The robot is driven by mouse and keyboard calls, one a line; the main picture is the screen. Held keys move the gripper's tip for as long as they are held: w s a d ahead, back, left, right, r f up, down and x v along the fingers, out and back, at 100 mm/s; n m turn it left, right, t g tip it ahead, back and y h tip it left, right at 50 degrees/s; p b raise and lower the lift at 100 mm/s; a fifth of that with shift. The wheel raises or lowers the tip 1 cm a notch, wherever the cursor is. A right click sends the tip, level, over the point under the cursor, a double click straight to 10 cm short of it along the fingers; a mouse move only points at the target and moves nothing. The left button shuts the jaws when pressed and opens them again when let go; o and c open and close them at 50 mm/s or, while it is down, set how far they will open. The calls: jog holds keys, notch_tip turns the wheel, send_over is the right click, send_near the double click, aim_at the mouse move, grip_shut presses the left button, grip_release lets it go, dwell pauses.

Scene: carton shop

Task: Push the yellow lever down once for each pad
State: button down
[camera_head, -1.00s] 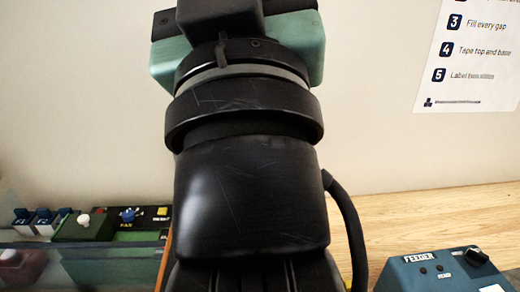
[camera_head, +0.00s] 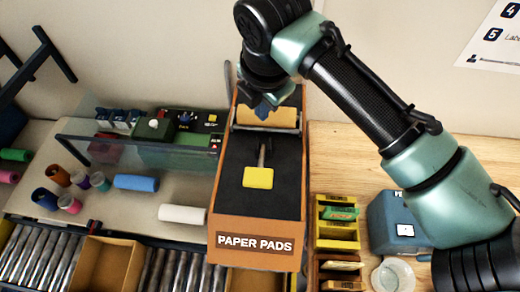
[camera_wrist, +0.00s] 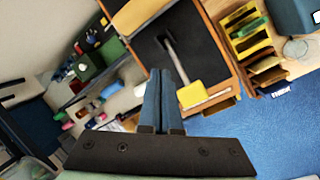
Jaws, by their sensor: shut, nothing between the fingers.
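The yellow lever (camera_head: 258,178) is a flat yellow paddle on a grey metal arm. It lies over the black top of the orange box labelled PAPER PADS (camera_head: 225,222). My gripper (camera_head: 265,106) is at the back end of this box, in front of its tan back panel (camera_head: 284,117), farther back than the paddle. In the wrist view the two blue fingers (camera_wrist: 160,75) are together and empty. The yellow paddle (camera_wrist: 192,95) shows just right of them, apart in the picture. No separate pad can be made out.
Yellow bins (camera_head: 337,232) and a blue feeder box (camera_head: 390,220) stand right of the orange box. A clear panel (camera_head: 140,153), coloured rolls (camera_head: 137,183) and a roller conveyor (camera_head: 40,258) are on the left. Bare wood (camera_head: 340,150) is free at the right.

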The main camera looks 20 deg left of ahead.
jog(key=shift+f, duration=0.15)
jog(key=b, duration=0.6)
send_over(261, 163)
jog(key=s, duration=0.1)
notch_tip(261, 163, down, 6)
jog(key=shift+s+f, duration=0.15)
jog(key=shift+s+d+f+b, duration=0.1)
jog(key=shift+s+f+b, duration=0.2)
jog(key=shift+s+f, duration=0.25)
jog(key=shift+f, duration=0.15)
dwell(1.1)
jog(key=shift+s+f, duration=0.1)
jog(key=shift+f, duration=0.2)
